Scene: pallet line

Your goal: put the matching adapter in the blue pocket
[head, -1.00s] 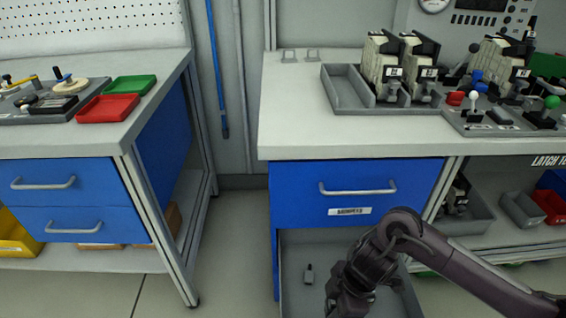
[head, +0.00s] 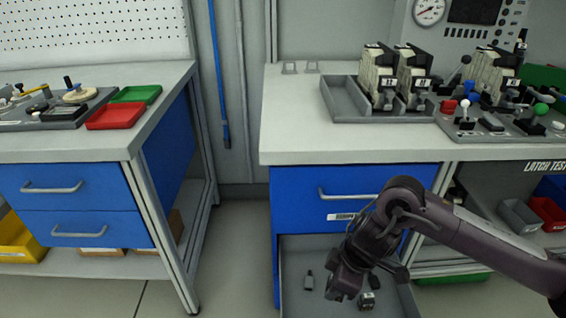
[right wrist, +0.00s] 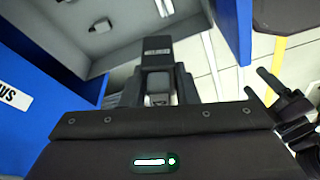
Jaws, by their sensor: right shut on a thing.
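My right gripper (head: 340,292) is above the open lower drawer (head: 290,255) in the head view, pointing down. In the right wrist view, my right gripper (right wrist: 158,85) is shut on an adapter (right wrist: 157,48) with a dark, labelled block end and a grey part between the fingers. The label is too small to read. I cannot make out a blue pocket for certain. My left gripper is not in view.
A worktop (head: 300,120) above the drawers holds a grey tray (head: 345,100) with labelled units (head: 380,75) and a panel of coloured knobs (head: 500,125). The left bench has red (head: 115,116) and green (head: 138,94) trays. Floor between the benches is clear.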

